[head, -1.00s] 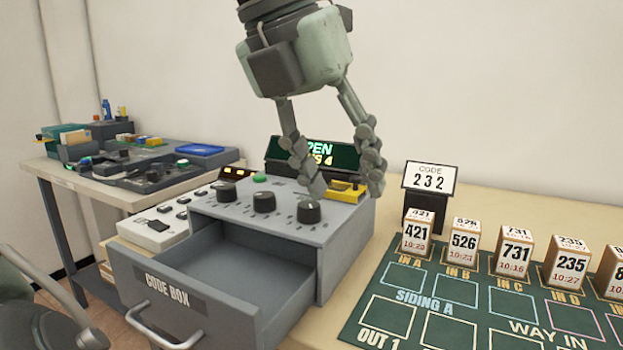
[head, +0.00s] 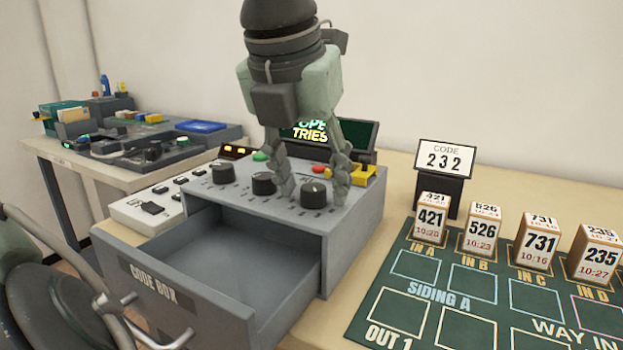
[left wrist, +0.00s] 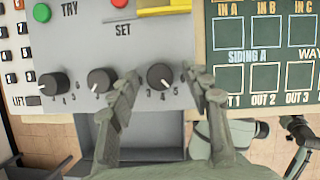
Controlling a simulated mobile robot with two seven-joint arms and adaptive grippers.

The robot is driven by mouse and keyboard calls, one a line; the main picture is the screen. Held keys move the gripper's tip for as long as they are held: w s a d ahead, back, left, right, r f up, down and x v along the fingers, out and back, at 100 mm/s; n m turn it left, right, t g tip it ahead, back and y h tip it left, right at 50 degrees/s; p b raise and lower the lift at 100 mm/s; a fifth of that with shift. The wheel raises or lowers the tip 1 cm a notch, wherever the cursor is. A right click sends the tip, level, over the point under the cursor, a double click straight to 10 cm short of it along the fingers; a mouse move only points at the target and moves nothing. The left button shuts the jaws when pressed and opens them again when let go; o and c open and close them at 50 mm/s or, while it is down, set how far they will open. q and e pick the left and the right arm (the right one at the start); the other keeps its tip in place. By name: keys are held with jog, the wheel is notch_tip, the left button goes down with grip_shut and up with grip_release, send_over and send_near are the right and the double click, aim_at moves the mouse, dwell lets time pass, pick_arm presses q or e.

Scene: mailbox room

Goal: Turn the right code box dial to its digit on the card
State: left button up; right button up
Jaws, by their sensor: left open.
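The grey code box (head: 352,215) stands on the table with its drawer (head: 185,310) pulled open. Its right dial (head: 314,192) is a black knob with a white pointer mark; it also shows in the left wrist view (left wrist: 160,76). My left gripper (head: 313,200) points down over the box, open, with a finger on either side of the right dial. The left wrist view shows the dial between the spread fingers, with gaps beside it. I cannot read the pointed-at digit surely. The card (head: 445,162) reads CODE 232. My right gripper is not in view.
The middle dial (head: 263,183) stands close to my left finger; the left dial (head: 223,173) is further off. A partly hidden display (head: 308,132) is behind. Numbered blocks (head: 480,235) stand on the green board (head: 412,300) at right.

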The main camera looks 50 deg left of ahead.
pick_arm(q)
jog(key=shift+c, duration=0.5)
jog(key=shift+c, duration=1.1)
jog(key=c, duration=0.7)
grip_shut()
